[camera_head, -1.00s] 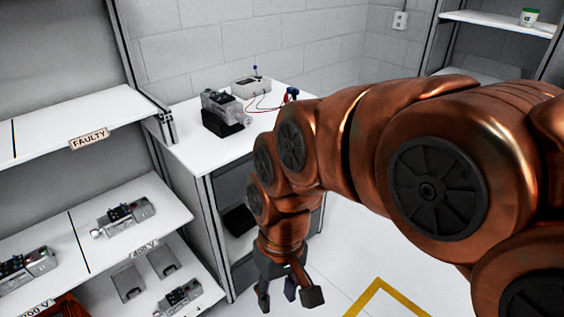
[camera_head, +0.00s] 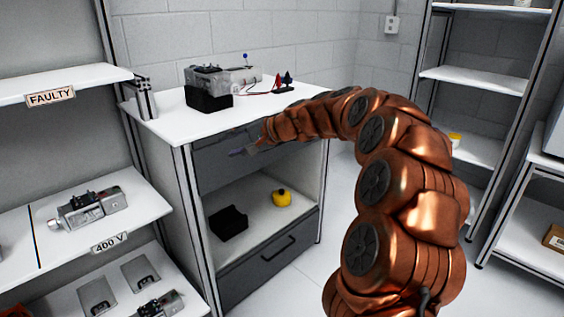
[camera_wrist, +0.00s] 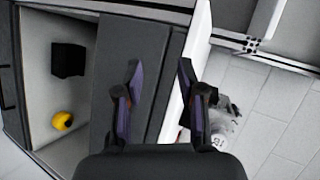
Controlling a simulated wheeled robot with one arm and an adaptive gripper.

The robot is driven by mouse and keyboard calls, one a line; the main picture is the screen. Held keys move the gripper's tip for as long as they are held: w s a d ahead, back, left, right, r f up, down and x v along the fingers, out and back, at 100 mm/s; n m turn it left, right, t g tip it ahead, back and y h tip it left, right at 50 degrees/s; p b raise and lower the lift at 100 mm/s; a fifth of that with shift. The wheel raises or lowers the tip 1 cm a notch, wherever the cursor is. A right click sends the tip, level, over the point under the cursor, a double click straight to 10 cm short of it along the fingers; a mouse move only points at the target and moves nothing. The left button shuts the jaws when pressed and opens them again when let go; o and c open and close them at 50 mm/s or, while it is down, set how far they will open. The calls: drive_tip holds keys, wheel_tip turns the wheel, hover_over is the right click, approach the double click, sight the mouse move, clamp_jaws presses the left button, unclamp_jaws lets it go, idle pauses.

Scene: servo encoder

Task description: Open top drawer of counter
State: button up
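The counter (camera_head: 172,122) has a white top, an open middle shelf and dark grey drawers. Its top drawer (camera_head: 212,158) is a dark front just under the white top, partly hidden by my arm, and looks shut. My gripper (camera_head: 250,148) is at this front in the head view. In the wrist view, the two fingers of my gripper (camera_wrist: 156,82) are spread apart with nothing seen held between them. The dark drawer front (camera_wrist: 130,40) lies behind them. I cannot make out the top drawer's handle, or whether a finger touches the front.
A bottom drawer (camera_head: 268,268) with a bar handle is shut. A black box (camera_head: 228,222) and a yellow object (camera_head: 282,198) are on the middle shelf. Devices (camera_head: 208,88) stand on the counter. A shelf rack (camera_head: 60,88) stands close at left; floor is clear in front.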

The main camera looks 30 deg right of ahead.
drive_tip(key=w+d+f+m+t+h+b, duration=0.1)
drive_tip(key=w+d+f+b, duration=0.15)
drive_tip(key=d, duration=0.35)
drive_tip(key=w+d+f+m+t+h+b, duration=0.1)
drive_tip(key=w+d+f+m+t, duration=0.15)
drive_tip(key=d, duration=0.25)
drive_tip(key=m+t+h+b, duration=0.2)
drive_tip(key=m+b, duration=0.1)
drive_tip(key=b, duration=0.1)
approach(283, 143)
drive_tip(key=w, duration=0.3)
drive_tip(key=shift+a+f+b+x, duration=0.15)
drive_tip(key=shift+b+x, duration=0.2)
drive_tip(key=shift+x, duration=1.6)
drive_tip(key=shift+a+f+b+x, duration=0.15)
drive_tip(key=shift+b+x, duration=0.2)
drive_tip(key=shift+x, duration=1.6)
drive_tip(key=shift+s, duration=0.15)
drive_tip(key=shift+c, duration=0.2)
clamp_jaws()
